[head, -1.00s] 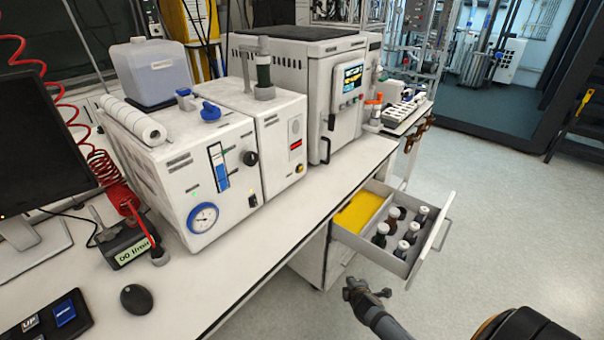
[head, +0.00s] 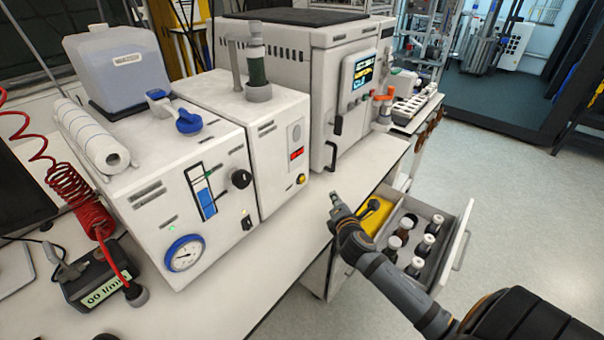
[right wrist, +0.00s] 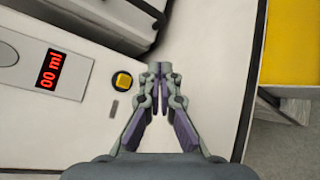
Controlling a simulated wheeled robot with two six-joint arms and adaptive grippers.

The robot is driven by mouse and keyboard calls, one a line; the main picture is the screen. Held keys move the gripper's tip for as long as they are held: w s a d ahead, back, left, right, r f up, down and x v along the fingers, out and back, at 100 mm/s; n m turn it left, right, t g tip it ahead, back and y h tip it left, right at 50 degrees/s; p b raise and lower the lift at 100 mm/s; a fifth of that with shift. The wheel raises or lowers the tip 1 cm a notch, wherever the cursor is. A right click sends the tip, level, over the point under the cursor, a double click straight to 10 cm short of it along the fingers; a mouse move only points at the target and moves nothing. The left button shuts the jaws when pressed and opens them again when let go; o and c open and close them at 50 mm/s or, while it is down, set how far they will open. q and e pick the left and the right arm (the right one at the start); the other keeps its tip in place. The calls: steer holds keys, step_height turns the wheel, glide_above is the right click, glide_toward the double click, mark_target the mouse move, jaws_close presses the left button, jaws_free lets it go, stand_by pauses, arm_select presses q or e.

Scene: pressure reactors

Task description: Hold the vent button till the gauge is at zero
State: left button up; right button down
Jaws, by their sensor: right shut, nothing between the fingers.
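A yellow button (head: 301,179) sits low on the front of the white pressure unit (head: 255,208). It also shows in the right wrist view (right wrist: 122,81), just left of the fingertips. A round gauge with a blue rim (head: 184,253) is on the unit's left front; its needle is too small to read surely. My right gripper (head: 335,197) is shut and empty in front of the unit, to the right of the button and apart from it. In the right wrist view its closed fingertips (right wrist: 160,70) are over the white bench. My left gripper is not in view.
An open drawer (head: 462,235) with several capped bottles and a yellow section is below my right arm. A larger white machine with a screen (head: 358,75) stands behind. A red coiled hose (head: 85,200) hangs at left. The bench front strip is clear.

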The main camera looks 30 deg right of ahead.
mark_target(303, 180)
steer(key=shift+s+a+r, duration=0.2)
steer(key=shift+s+r, duration=0.05)
steer(key=shift+s, duration=0.15)
steer(key=shift+w, duration=0.15)
steer(key=shift+w+f, duration=0.15)
steer(key=shift+w, duration=0.2)
steer(key=w, duration=0.1)
steer(key=w+a+b, duration=0.1)
steer(key=w, duration=0.1)
steer(key=shift+w+a, duration=0.1)
steer(key=shift+a, duration=0.15)
steer(key=w, duration=0.1)
steer(key=w+a, duration=0.1)
steer(key=w, duration=0.1)
steer(key=shift+a+b, duration=0.1)
steer(key=shift+b, duration=0.3)
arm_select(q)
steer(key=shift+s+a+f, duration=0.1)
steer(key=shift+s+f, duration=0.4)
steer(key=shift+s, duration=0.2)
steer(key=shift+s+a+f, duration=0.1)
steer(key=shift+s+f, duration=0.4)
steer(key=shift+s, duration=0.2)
arm_select(e)
steer(key=shift+w+a, duration=0.3)
steer(key=shift+w, duration=0.3)
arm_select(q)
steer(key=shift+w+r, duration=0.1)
